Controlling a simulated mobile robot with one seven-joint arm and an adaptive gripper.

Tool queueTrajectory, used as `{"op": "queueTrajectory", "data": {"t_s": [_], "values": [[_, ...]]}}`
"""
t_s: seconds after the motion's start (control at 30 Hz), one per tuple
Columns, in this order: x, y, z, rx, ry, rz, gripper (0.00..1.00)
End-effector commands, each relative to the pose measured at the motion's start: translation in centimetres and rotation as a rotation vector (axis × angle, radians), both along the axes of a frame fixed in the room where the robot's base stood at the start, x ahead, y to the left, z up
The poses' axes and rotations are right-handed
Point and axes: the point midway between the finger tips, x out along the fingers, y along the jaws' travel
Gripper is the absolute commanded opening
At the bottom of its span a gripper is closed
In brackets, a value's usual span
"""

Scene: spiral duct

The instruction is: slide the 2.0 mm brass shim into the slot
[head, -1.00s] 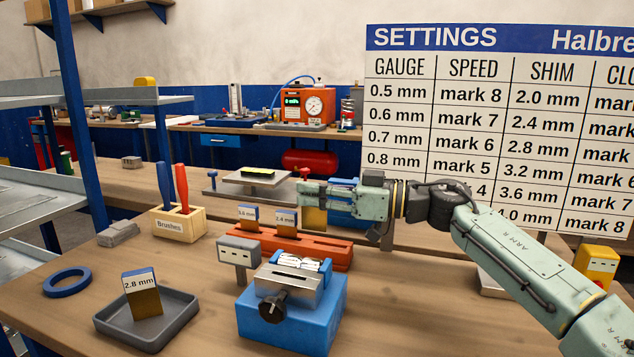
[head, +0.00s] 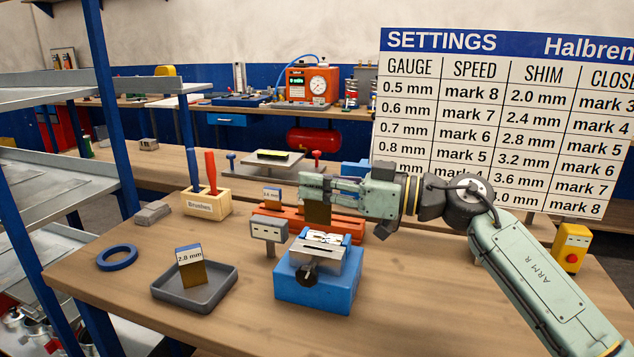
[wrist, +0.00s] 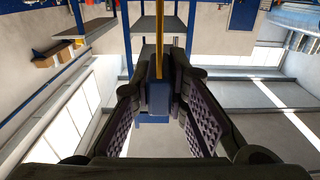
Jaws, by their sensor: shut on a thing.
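My gripper (head: 309,190) is shut on a brass shim (head: 317,214), which hangs upright below the fingers. In the wrist view the gripper (wrist: 160,88) pinches the shim seen nearly edge-on, with its blue cap (wrist: 159,98) between the pads. I cannot read its label. In the head view the shim is apart from the blue fixture (head: 312,294), higher and behind it. The fixture's silvery top has a dark slot (head: 318,248) and a black knob in front.
The orange-red rack (head: 348,228) lies behind the fixture, with another labelled shim (head: 271,194) standing in it. A 2.8 mm shim (head: 192,274) leans in a grey tray (head: 222,289). A small grey sign (head: 268,229) stands left of the fixture. Bench is clear right of it.

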Motion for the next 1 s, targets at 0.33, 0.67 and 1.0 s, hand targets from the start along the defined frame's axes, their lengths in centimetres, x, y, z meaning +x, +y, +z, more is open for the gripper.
{"op": "queueTrajectory", "data": {"t_s": [0.33,0.67,1.0], "values": [[0.0,0.0,-0.5,0.0,0.001,-0.006,0.0],[0.0,0.0,-2.0,0.0,0.0,-0.006,0.0],[0.0,0.0,-3.8,0.0,0.001,-0.006,0.0]]}}
